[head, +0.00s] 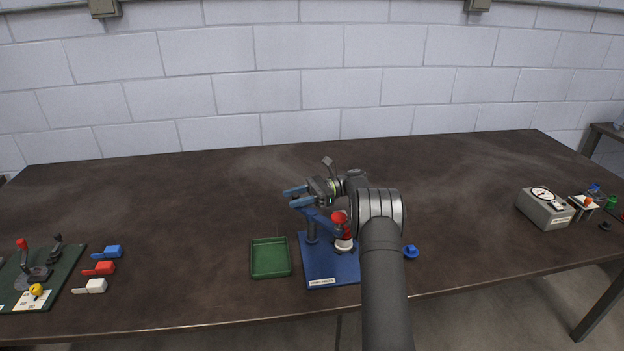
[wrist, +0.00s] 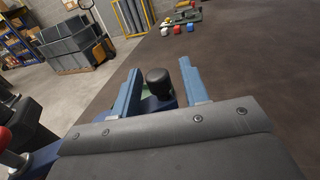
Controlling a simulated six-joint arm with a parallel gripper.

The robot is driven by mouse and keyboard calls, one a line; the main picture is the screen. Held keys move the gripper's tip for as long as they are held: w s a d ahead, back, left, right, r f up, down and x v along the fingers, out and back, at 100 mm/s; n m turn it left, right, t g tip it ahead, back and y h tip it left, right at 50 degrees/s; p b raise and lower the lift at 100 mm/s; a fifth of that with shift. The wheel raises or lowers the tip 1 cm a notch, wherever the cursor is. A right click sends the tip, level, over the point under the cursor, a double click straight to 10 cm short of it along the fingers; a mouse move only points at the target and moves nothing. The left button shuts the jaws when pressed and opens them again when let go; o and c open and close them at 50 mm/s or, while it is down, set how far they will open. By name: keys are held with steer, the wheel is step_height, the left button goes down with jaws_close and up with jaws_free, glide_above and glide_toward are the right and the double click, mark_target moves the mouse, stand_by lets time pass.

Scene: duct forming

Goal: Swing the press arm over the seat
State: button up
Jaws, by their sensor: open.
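The press stands on a blue base plate (head: 322,268) in the head view, partly hidden by my arm. A dark post (head: 312,230) rises at its left. The blue press arm (head: 322,222) runs near the post top towards a red knob (head: 340,217). Below the knob is a red part above a whitish seat (head: 344,246). My gripper (head: 289,197) is open above and left of the post. In the wrist view a dark rounded knob (wrist: 158,79) shows between the open fingers of my gripper (wrist: 160,68); I cannot tell whether they touch it.
A green tray (head: 270,258) lies left of the base plate, and a small blue part (head: 411,252) lies right of it. A board with levers (head: 35,275) and several coloured pieces are far left. A grey gauge box (head: 545,207) is far right. The back of the table is clear.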

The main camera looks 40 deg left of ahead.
steer(key=w+d+m+t+y, duration=0.35)
steer(key=d+m+t, duration=0.35)
steer(key=d, duration=0.4)
steer(key=w+d+m+t+y, duration=0.2)
steer(key=d+m+t+y, duration=0.3)
steer(key=d+t, duration=0.45)
steer(key=s+a+r+n+g+h, duration=0.1)
steer(key=s+r+n+g+h, duration=0.1)
steer(key=n, duration=0.5)
steer(key=s+a+r+n+g+h, duration=0.1)
steer(key=s+r+n+g+h, duration=0.1)
steer(key=r+n, duration=0.3)
steer(key=s+a+r+n+g+h, duration=0.1)
steer(key=s+r+n, duration=0.3)
steer(key=n, duration=0.6)
steer(key=shift+s+a+r+n+g+h, duration=0.1)
steer(key=shift+a+r+n+g+h, duration=0.1)
steer(key=shift+a+n+g+h, duration=0.35)
steer(key=s+d+r+n+t+h, duration=0.1)
steer(key=s+r+n+t+h, duration=0.1)
steer(key=r+n, duration=0.5)
steer(key=s+d+r+n+t+h, duration=0.1)
steer(key=d+r+n+t+h, duration=0.1)
steer(key=r+n+h, duration=0.2)
steer(key=shift+s+r+n, duration=0.4)
steer(key=shift+r+n, duration=1.1)
steer(key=shift+n, duration=2.35)
